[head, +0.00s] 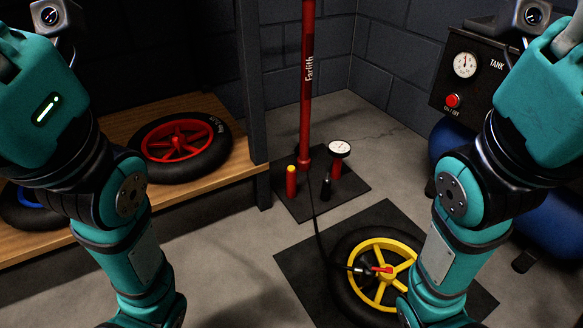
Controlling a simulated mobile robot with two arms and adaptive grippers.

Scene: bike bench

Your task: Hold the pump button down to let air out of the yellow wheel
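The yellow wheel (397,250), with a black tyre, lies flat on a dark mat (309,273) on the floor, partly hidden by my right arm. A black hose (318,235) runs to it from the red floor pump (307,85) and ends in a fitting with a red lever (381,269) at the wheel. The pump stands on a dark base plate. A short red post with a yellow top (291,169), which looks like the pump button, stands left of the pump tube. A round gauge (339,148) stands to its right. Both my grippers are out of view below.
A wooden shelf (215,183) at the left bears a red-rimmed wheel (177,140) and a partly hidden blue-rimmed wheel (30,197). A dark post (252,100) stands at its end. A tank box (478,75) with a gauge and red button is at the right.

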